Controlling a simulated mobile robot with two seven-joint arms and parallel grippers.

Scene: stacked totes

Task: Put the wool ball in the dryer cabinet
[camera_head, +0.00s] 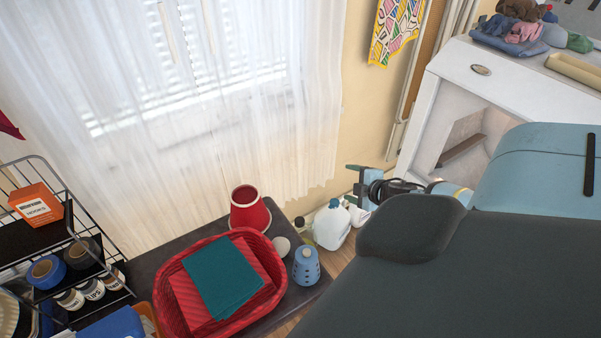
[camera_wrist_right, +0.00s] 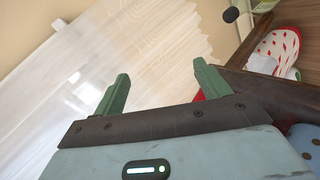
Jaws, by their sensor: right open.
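A small pale round thing (camera_head: 282,246), which looks like the wool ball, rests on the dark table (camera_head: 190,240) between the red basket and a blue canister. The white dryer cabinet (camera_head: 420,115) stands at the right of the head view, its front opening partly hidden by my arm. My right gripper (camera_head: 352,183) is between the table and the cabinet, to the right of the ball and apart from it. In the right wrist view my right gripper (camera_wrist_right: 160,85) is open, with only curtain behind the gap between its fingers. My left gripper is out of view.
A red basket (camera_head: 279,285) with folded cloths, a red lampshade-like thing (camera_head: 250,212) and a blue canister (camera_head: 306,266) surround the ball. White bottles (camera_head: 331,226) stand near my right gripper. A wire rack (camera_head: 50,165) is at left. Folded clothes (camera_head: 510,35) lie on the cabinet.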

